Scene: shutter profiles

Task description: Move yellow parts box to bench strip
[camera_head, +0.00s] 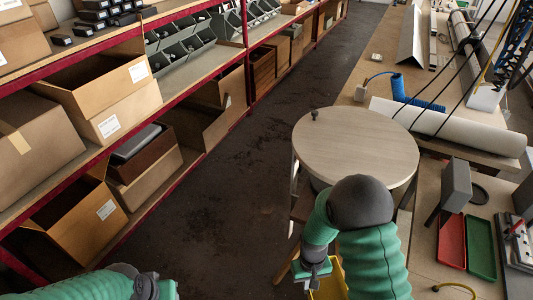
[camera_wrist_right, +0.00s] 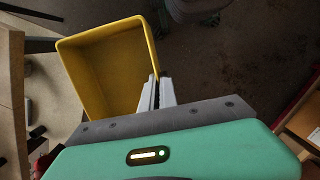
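The yellow parts box (camera_wrist_right: 105,65) is an open, empty-looking bin in the right wrist view, and its rim is tilted there. My right gripper (camera_wrist_right: 158,92) is closed with its fingers at the box's right wall, one on each side. In the head view only a small part of the yellow box (camera_head: 328,288) shows at the bottom edge, below my right gripper (camera_head: 316,270); my arm hides the rest. My left arm shows at the bottom left, but its fingers are out of view. The wooden bench (camera_head: 428,185) runs along the right side; no separately marked strip can be made out.
A round table (camera_head: 355,140) with a small dark knob stands left of the bench. Shelves with cardboard boxes line the left; the aisle floor is clear.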

